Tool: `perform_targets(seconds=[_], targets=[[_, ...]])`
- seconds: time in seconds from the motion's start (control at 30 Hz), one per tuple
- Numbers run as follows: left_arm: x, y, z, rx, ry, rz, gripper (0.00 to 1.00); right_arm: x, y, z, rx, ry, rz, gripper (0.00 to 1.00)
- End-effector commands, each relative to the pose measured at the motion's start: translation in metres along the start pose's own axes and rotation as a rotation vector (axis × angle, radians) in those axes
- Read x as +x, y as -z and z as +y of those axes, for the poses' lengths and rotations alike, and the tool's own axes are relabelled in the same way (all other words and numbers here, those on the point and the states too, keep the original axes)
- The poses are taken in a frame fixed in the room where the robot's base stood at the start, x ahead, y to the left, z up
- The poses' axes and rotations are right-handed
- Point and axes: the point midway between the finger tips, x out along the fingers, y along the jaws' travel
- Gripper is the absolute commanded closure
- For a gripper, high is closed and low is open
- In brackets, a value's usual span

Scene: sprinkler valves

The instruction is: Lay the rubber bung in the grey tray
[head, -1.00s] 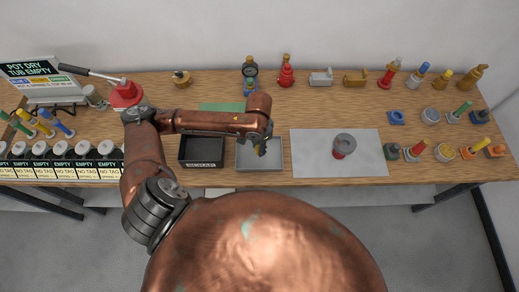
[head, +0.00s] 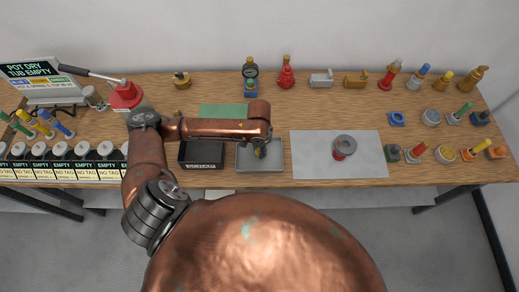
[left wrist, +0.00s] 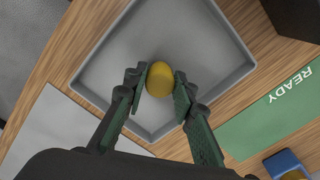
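The rubber bung, a small yellow rounded piece, shows in the left wrist view (left wrist: 160,79) between the fingertips of my left gripper (left wrist: 161,83). Both pads appear to meet its sides. In the head view the left gripper (head: 260,150) points down over the grey tray (head: 273,167), mostly hidden by my wrist. The tray also fills the middle of the left wrist view (left wrist: 205,50), and the bung is within its outline. I cannot tell whether the bung touches the tray floor. My right gripper is in neither view.
A black tray (head: 203,165) stands close left of the grey tray. A green mat (head: 222,109) lies behind, and a pale sheet (head: 312,165) with a grey-topped red part (head: 344,146) lies to the right. Several valves and fittings line the back and right.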

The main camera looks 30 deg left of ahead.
Motion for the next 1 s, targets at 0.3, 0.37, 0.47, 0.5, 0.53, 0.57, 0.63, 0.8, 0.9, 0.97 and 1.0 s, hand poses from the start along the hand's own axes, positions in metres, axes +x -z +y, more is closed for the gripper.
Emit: perform_targets(seconds=[0.3, 0.37, 0.47, 0.5, 0.53, 0.57, 0.63, 0.8, 0.9, 0.97, 1.0], targets=[[0.000, 0.000, 0.000, 0.000, 0.000, -0.001, 0.59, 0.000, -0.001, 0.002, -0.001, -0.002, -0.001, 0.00], [0.000, 0.000, 0.000, 0.000, 0.000, -0.001, 0.59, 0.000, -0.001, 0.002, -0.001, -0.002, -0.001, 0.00], [0.000, 0.000, 0.000, 0.000, 0.000, 0.000, 0.59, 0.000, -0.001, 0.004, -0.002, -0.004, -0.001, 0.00], [-0.001, 0.000, 0.000, 0.000, 0.001, 0.000, 0.59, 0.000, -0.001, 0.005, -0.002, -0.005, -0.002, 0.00], [-0.002, 0.000, -0.001, 0.000, 0.001, 0.000, 0.59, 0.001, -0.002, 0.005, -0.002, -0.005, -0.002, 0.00], [-0.004, 0.000, -0.001, -0.001, 0.002, 0.000, 0.59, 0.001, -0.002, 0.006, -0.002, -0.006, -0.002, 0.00], [-0.012, 0.000, -0.001, -0.001, 0.001, 0.001, 0.59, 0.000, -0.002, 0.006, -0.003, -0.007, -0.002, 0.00], [-0.044, 0.002, -0.001, 0.001, 0.002, 0.005, 0.59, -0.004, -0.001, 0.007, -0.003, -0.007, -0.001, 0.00], [-0.066, 0.001, -0.001, 0.000, 0.002, 0.004, 0.59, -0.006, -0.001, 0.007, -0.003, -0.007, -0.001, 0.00], [-0.079, 0.001, -0.001, 0.001, 0.003, 0.004, 0.59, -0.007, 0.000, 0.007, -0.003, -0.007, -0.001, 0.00], [-0.086, 0.001, -0.001, 0.001, 0.002, 0.002, 0.59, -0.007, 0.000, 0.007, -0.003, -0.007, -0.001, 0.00]])
